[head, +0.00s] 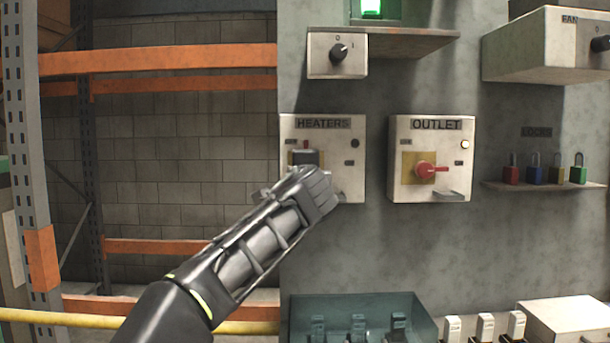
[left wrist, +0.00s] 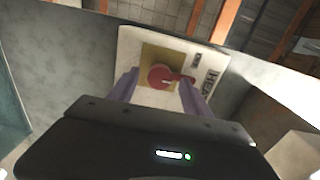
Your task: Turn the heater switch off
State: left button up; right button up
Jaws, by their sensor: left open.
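The heater switch box (head: 346,178), labelled HEATERS, is mounted on the grey wall panel. My left gripper (head: 306,160) is in front of it and hides most of its switch in the head view. In the left wrist view, the red rotary handle (left wrist: 163,77) sits on a yellow plate (left wrist: 150,55). The open fingers of my left gripper (left wrist: 160,85) stand on either side of the handle. Whether they touch it I cannot tell. My right gripper is not in view.
The OUTLET box (head: 400,180) with its red handle is just right of the heater box. A shelf of coloured padlocks (head: 540,186) is further right. A teal bin (head: 300,312) stands below. An orange rack (head: 160,60) is at the left.

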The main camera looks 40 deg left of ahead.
pick_arm(q)
jog(key=b+v, duration=0.1)
jog(key=v, duration=0.5)
jog(key=shift+s+d, duration=0.15)
dwell(0.3)
